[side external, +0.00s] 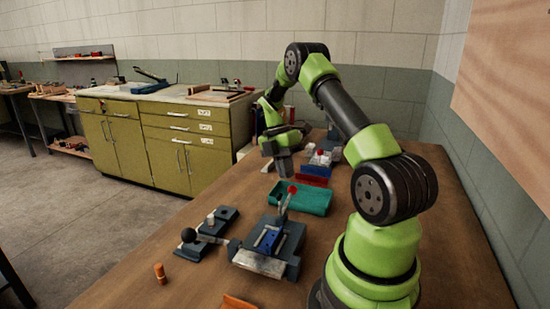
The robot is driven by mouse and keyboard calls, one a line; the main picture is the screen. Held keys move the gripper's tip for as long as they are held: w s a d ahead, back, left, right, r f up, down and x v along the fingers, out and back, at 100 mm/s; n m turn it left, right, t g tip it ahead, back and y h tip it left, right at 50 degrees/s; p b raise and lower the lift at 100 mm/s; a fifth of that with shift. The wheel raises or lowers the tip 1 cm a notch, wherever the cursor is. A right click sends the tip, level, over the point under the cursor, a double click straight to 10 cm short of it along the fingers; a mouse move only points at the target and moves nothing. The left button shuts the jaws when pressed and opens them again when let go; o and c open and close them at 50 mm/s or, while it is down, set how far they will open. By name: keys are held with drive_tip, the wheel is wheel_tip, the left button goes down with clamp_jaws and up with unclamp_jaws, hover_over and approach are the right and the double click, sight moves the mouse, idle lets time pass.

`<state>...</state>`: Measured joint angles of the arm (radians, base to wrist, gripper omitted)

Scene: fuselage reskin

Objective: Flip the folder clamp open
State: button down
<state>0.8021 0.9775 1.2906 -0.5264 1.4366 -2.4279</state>
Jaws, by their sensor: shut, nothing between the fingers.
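The folder (268,246) is a dark grey-blue block with a blue piece on top and a pale metal strip along its front. It stands on the brown bench in the middle foreground. A thin clamp lever with a red knob (292,189) rises from its far side, close to upright and leaning slightly right. A bar with a black ball (188,235) sticks out to its left. My gripper (283,172) points down beyond the folder, apart from it and a little behind the red knob in the picture. It is shut and empty; its fingertips are small here.
A teal tray (314,199) lies just behind the folder. Red and blue pieces (313,173) sit behind the tray. A dark fixture (222,217) is left of the folder, an orange cylinder (160,273) front left. The bench's left front is mostly clear.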

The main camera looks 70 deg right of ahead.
drive_tip(key=d+v, duration=0.1)
drive_tip(key=v, duration=0.6)
drive_tip(key=shift+d+r, duration=0.2)
drive_tip(key=shift+d, duration=0.25)
drive_tip(key=shift+w, duration=0.1)
drive_tip(key=w+a+r+m+t+h, duration=0.2)
drive_tip(key=a+r+m+t, duration=0.45)
drive_tip(key=a+r, duration=0.9)
drive_tip(key=s+a+f+m+t+y, duration=0.2)
drive_tip(key=s+a+m+t, duration=0.2)
drive_tip(key=s+a+m, duration=0.8)
drive_tip(key=a, duration=0.4)
drive_tip(key=shift+s, duration=0.35)
